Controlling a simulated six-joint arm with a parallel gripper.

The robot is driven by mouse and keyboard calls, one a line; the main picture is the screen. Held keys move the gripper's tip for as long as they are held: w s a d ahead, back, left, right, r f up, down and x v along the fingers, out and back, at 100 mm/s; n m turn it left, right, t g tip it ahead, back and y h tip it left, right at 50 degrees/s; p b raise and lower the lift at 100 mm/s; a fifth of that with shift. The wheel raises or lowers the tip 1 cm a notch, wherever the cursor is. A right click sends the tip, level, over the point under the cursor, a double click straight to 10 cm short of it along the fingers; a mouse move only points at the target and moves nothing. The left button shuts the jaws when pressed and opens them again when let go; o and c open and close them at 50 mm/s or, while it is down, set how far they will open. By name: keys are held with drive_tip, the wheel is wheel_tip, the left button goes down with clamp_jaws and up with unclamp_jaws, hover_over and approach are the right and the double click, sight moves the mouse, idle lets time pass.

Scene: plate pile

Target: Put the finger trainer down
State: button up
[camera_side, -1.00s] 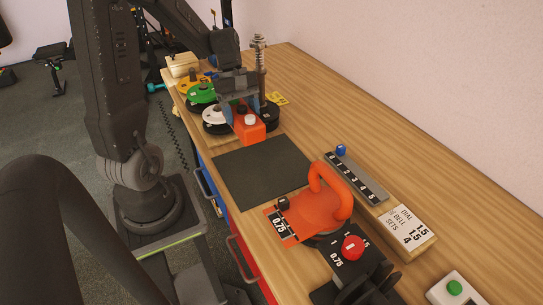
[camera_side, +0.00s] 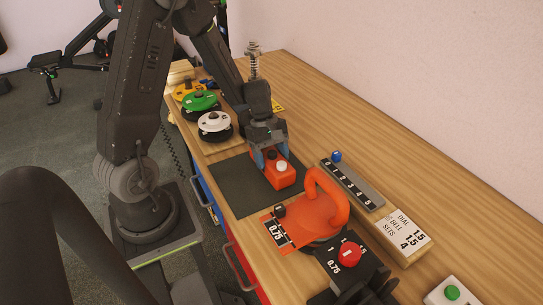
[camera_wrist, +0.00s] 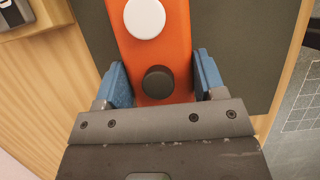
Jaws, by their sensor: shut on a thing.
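The finger trainer is an orange block with a white knob and a dark knob on top. In the side view the finger trainer (camera_side: 284,177) is at the right part of the dark mat (camera_side: 232,190). My gripper (camera_side: 270,158) is shut on it, with blue fingers on its two sides. In the wrist view the finger trainer (camera_wrist: 176,45) runs up between the fingertips of my gripper (camera_wrist: 162,78), with the dark mat (camera_wrist: 235,45) below it. I cannot tell whether its underside touches the mat.
An orange handled weight (camera_side: 312,212) stands in front of the mat, close to the trainer. A numbered grey rail (camera_side: 352,183) and a sign block (camera_side: 405,238) lie to the right. White (camera_side: 214,124), green (camera_side: 200,101) and yellow discs stand behind. The mat's left part is clear.

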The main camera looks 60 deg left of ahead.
drive_tip(key=shift+f, duration=0.1)
drive_tip(key=o, duration=1.1)
drive_tip(key=v, duration=1.2)
drive_tip(key=shift+d, duration=0.1)
drive_tip(key=shift+d+r, duration=0.15)
drive_tip(key=shift+r, duration=0.2)
drive_tip(key=s+d+r+m+t+y, duration=0.4)
drive_tip(key=s+d+r+m, duration=0.6)
drive_tip(key=m, duration=0.8)
drive_tip(key=s+d+t, duration=0.1)
drive_tip(key=s+d, duration=0.1)
drive_tip(key=d, duration=0.2)
drive_tip(key=shift+s+t+y, duration=0.25)
drive_tip(key=shift+t+y, duration=0.05)
